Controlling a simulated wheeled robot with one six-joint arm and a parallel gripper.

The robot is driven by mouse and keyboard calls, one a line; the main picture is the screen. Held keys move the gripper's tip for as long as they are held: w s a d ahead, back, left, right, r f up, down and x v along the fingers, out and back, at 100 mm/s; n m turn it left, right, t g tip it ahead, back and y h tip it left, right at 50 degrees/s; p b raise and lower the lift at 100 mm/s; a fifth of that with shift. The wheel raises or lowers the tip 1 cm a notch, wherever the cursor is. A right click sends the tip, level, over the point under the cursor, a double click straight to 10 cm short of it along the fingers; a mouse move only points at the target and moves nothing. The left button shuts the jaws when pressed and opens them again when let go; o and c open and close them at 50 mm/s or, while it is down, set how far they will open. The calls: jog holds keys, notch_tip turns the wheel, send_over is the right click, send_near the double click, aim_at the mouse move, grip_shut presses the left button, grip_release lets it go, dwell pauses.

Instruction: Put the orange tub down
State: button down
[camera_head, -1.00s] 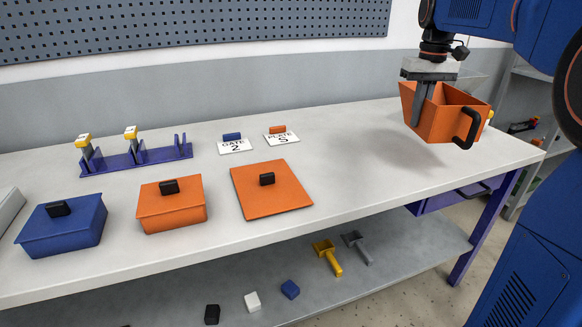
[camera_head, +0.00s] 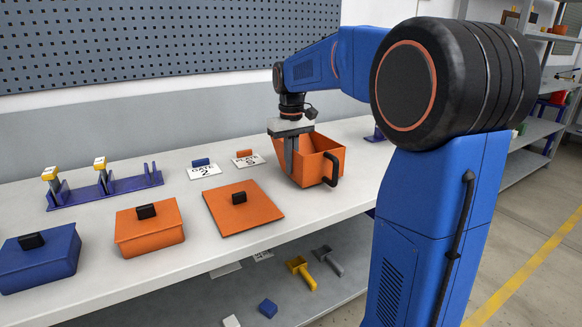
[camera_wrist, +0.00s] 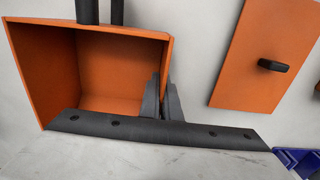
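The orange tub (camera_head: 322,160) is an open box with a black handle, upright at the right part of the table. Its base is at or just above the tabletop; I cannot tell if it touches. My gripper (camera_head: 291,165) points down at the tub's left wall. In the wrist view, my gripper's fingers (camera_wrist: 163,98) straddle one wall of the tub (camera_wrist: 105,72), one inside and one outside, and look closed on it. The tub is empty. A flat orange lid (camera_head: 258,215) with a black knob lies to its left.
The white table (camera_head: 345,195) holds a closed orange box (camera_head: 148,233), a blue box (camera_head: 40,265), a purple rack (camera_head: 110,190) and two labels, GATE 2 (camera_head: 204,170) and PLATE 5 (camera_head: 246,160). A lower shelf holds yellow (camera_head: 302,270) and grey (camera_head: 329,260) scoops.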

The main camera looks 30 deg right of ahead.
jog(key=shift+f, duration=0.35)
jog(key=shift+d+f, duration=0.1)
jog(key=c, duration=2)
grip_release()
notch_tip(320, 180, up, 12)
jog(key=s+a+f+t, duration=0.1)
jog(key=s+a+f, duration=0.1)
jog(key=s, duration=0.4)
jog(key=s+a+f, duration=0.2)
jog(key=s+f, duration=0.1)
jog(key=s, duration=0.2)
jog(key=s+a+f+t, duration=0.1)
jog(key=s+a+f, duration=0.1)
jog(key=s, duration=0.4)
jog(key=shift+s+f+t, duration=0.2)
jog(key=shift+s+t, duration=0.1)
jog(key=s+a+f+t, duration=0.2)
jog(key=s+f, duration=1.1)
jog(key=shift+s+a+f, duration=0.3)
